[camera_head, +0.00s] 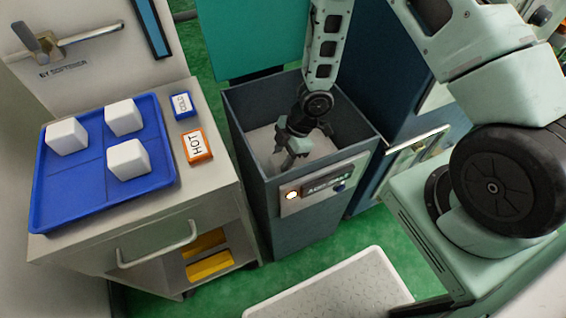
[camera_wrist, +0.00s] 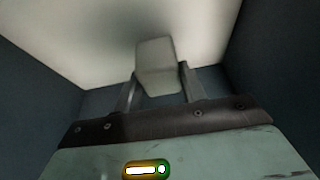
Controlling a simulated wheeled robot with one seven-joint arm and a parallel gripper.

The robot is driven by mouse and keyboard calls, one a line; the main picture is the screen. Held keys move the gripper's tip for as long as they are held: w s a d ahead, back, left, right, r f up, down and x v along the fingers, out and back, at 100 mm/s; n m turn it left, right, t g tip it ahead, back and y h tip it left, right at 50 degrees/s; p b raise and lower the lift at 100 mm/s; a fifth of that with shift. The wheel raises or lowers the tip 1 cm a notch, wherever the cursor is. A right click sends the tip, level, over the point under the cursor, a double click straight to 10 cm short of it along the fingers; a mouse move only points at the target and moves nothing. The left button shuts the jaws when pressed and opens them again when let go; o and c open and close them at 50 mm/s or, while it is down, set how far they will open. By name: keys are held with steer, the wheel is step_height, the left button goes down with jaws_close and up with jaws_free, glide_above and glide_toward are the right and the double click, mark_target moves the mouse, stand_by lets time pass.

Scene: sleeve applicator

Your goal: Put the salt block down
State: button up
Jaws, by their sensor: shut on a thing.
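My gripper (camera_head: 291,147) reaches down into an open-topped dark blue-grey bin (camera_head: 247,108). In the wrist view the gripper (camera_wrist: 157,88) is shut on a pale salt block (camera_wrist: 156,66), held between its two fingers. The bin's light floor (camera_wrist: 75,30) lies beyond the block. I cannot tell how far the block is above that floor. In the head view the held block is hard to make out behind the gripper. Three white salt blocks (camera_head: 67,136), (camera_head: 124,117), (camera_head: 128,159) sit apart on a blue tray (camera_head: 100,208) at the left.
The tray is on a grey cart (camera_head: 215,162) beside an orange HOT block (camera_head: 196,147) and a blue labelled block (camera_head: 181,105). The bin's walls stand close around my gripper. A panel with a lit button (camera_head: 293,196) is on its front. A white mat (camera_head: 335,292) lies on the green floor.

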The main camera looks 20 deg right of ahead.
steer(key=shift+f, duration=1.15)
steer(key=shift+f+b, duration=0.2)
steer(key=shift+b, duration=0.1)
steer(key=o, duration=1.2)
steer(key=shift+r, duration=0.15)
